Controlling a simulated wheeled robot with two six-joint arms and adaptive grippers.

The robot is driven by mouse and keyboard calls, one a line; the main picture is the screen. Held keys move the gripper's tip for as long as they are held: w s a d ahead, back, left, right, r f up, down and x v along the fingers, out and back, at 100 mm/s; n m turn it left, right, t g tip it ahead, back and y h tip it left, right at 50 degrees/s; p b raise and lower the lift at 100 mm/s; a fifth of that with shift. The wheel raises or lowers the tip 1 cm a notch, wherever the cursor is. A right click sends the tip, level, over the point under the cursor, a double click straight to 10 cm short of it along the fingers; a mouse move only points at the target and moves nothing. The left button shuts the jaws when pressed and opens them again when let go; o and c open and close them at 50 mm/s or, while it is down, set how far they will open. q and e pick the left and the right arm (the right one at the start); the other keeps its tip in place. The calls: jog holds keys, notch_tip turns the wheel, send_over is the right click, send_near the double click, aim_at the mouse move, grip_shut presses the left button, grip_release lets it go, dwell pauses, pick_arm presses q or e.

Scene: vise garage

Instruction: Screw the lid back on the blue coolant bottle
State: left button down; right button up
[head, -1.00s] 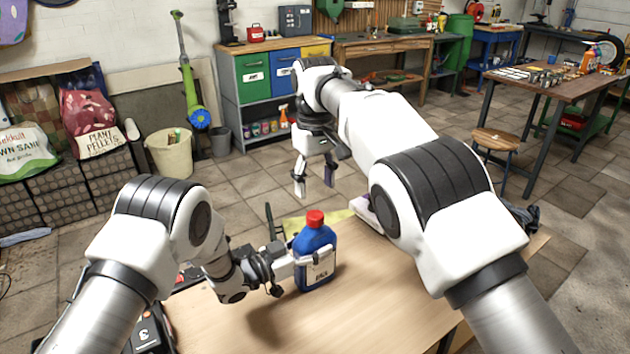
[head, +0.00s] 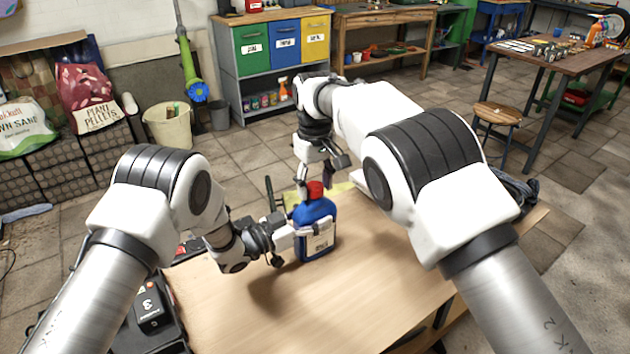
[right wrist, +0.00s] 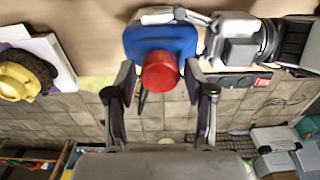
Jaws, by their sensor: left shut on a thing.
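The blue coolant bottle (head: 316,214) stands upright on the wooden table, and it also shows in the right wrist view (right wrist: 150,38). Its red lid (head: 315,190) sits on top of the neck, and it also shows in the right wrist view (right wrist: 161,71). How far the lid is threaded cannot be told. My left gripper (head: 312,230) is shut on the bottle's body from the left. My right gripper (right wrist: 159,76) points down over the bottle, with its two fingers open on either side of the lid and gaps visible to both.
The wooden table (head: 390,270) is clear in front and to the right of the bottle. A black case (head: 150,305) lies at the left edge. In the right wrist view, a yellow object (right wrist: 20,80) lies at the left. A stool (head: 498,113) stands beyond the table.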

grip_shut()
jog(key=o, duration=0.6)
grip_release()
jog(key=shift+c, duration=0.2)
jog(key=shift+r, duration=0.1)
notch_tip(320, 180, up, 7)
jog(key=shift+r, duration=0.2)
pick_arm(q)
jog(key=shift+c, duration=1.3)
grip_release()
jog(key=shift+a, duration=0.1)
